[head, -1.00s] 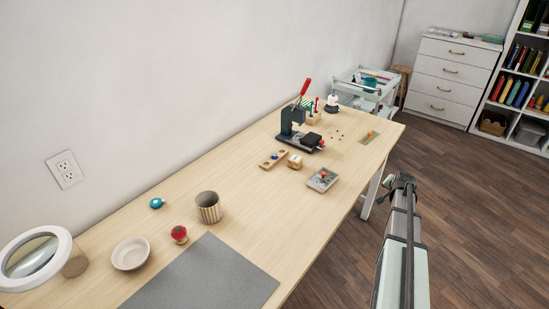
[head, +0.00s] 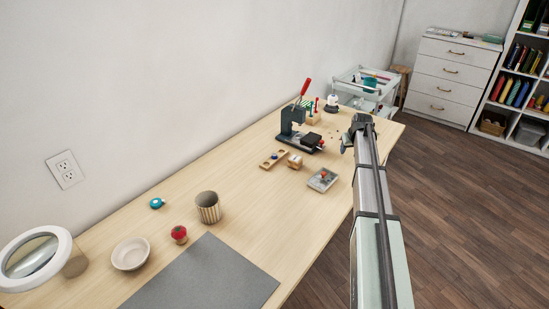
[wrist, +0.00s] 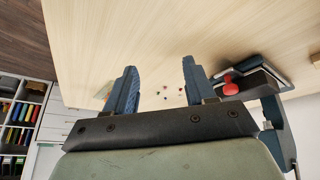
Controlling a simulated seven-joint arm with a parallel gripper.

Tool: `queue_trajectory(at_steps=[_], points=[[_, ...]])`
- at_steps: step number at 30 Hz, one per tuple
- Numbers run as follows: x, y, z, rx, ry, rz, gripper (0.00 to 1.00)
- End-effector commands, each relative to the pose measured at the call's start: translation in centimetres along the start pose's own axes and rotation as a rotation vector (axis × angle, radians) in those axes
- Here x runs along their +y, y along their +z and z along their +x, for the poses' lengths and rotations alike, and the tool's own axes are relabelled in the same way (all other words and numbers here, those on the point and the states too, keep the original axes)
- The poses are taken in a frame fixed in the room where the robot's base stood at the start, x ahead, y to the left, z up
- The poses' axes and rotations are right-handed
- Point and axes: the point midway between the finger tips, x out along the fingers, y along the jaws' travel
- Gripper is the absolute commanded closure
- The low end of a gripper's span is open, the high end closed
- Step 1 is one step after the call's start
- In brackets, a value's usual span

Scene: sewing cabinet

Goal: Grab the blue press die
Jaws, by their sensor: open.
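A small blue piece (head: 274,156), apparently the blue press die, sits in a wooden strip with holes (head: 266,164) on the table, in front of the press. I cannot make out its shape at this size, and I cannot pick it out in the wrist view. My gripper (head: 357,128) is over the far right part of the table, to the right of the strip and apart from it. In the wrist view my gripper (wrist: 158,68) has its two blue-grey fingers spread, with nothing between them.
A dark green press (head: 287,122) with a red lever stands behind the strip. A wooden block (head: 295,161) and a grey tray (head: 322,180) are nearby. Several tiny pieces (wrist: 180,91) lie loose on the table. The near table holds a cup (head: 208,207), bowl (head: 130,254) and grey mat (head: 210,278).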

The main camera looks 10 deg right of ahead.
Motion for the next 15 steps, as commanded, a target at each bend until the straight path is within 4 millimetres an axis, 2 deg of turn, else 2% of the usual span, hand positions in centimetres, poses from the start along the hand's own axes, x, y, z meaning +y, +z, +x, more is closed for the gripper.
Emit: queue_trajectory(at_steps=[1,6,12,15], points=[[-2.8,-2.0,-0.2,-0.033,-0.024,-0.105,0.45],[-11.7,-5.5,-2.2,-0.145,-0.11,-0.457,0.45],[-21.7,-8.4,-5.7,-0.257,-0.227,-0.851,0.45],[-25.6,-9.2,-7.5,-0.298,-0.281,-1.008,0.45]])
